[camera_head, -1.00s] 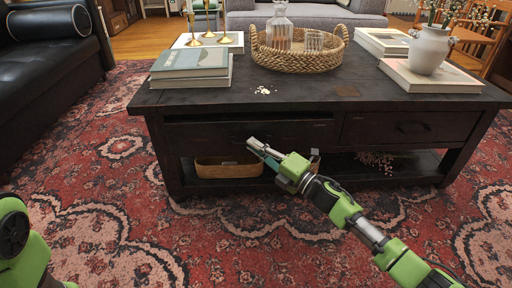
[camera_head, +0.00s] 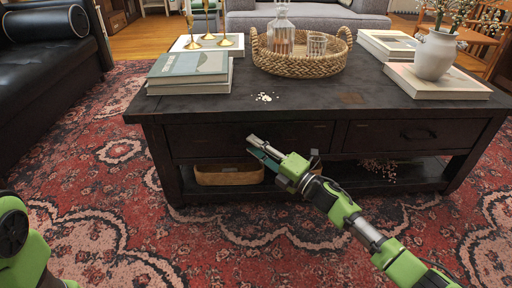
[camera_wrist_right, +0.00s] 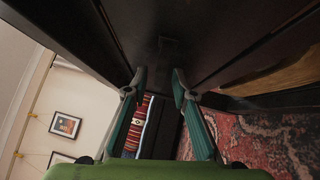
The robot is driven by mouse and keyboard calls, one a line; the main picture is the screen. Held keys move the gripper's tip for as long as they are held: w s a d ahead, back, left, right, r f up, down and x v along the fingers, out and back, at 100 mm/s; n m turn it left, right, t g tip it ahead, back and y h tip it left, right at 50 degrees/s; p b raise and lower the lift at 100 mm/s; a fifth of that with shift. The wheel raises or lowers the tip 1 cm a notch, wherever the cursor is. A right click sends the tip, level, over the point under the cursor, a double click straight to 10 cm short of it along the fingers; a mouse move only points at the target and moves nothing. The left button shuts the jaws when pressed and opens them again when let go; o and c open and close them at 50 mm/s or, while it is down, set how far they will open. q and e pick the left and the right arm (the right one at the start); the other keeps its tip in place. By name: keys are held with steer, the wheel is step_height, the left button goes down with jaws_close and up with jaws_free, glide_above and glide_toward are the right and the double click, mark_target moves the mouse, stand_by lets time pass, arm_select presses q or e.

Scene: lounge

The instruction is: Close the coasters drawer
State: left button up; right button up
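The dark wooden coffee table (camera_head: 300,104) has two drawers side by side under its top. The left drawer front (camera_head: 205,140) looks about flush with the frame, though a small gap cannot be ruled out. The right drawer front (camera_head: 390,134) with its dark handle looks shut. No coasters can be seen. My right gripper (camera_head: 256,146) is in front of the left drawer, fingertips close to its face; contact is unclear. In the right wrist view its fingers (camera_wrist_right: 159,76) are apart with nothing between them, facing dark wood. My left gripper is out of view.
Books (camera_head: 190,72), a woven tray (camera_head: 300,65) with glassware and a white vase (camera_head: 433,52) stand on the table. A basket (camera_head: 229,174) sits on the lower shelf. A black sofa (camera_head: 45,75) is at left; patterned rug (camera_head: 110,200) lies clear in front.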

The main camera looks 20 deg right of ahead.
steer(key=v, duration=1.2)
stand_by(0.3)
